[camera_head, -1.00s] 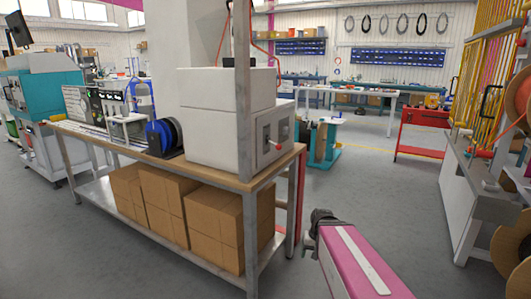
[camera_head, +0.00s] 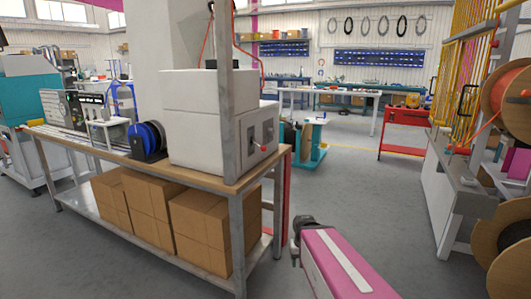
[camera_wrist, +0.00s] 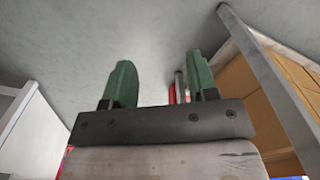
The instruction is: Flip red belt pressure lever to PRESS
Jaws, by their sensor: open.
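A small red-tipped lever (camera_head: 265,148) sticks out from the grey panel on the right end of a white machine (camera_head: 205,128) on the workbench. I cannot read any PRESS marking, nor tell for sure that this is the belt pressure lever. My gripper (camera_wrist: 162,80) is open and empty in the wrist view, its two green fingers wide apart over the grey floor. In the head view my gripper (camera_head: 296,248) is low, in front of the bench's right end, below the lever and apart from it.
The workbench (camera_head: 80,149) has cardboard boxes (camera_head: 205,225) on its lower shelf and a post at the front beside the machine. Blue reels (camera_head: 148,138) stand left of the machine. A rack with an orange reel (camera_head: 508,100) stands at the right. The floor between is clear.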

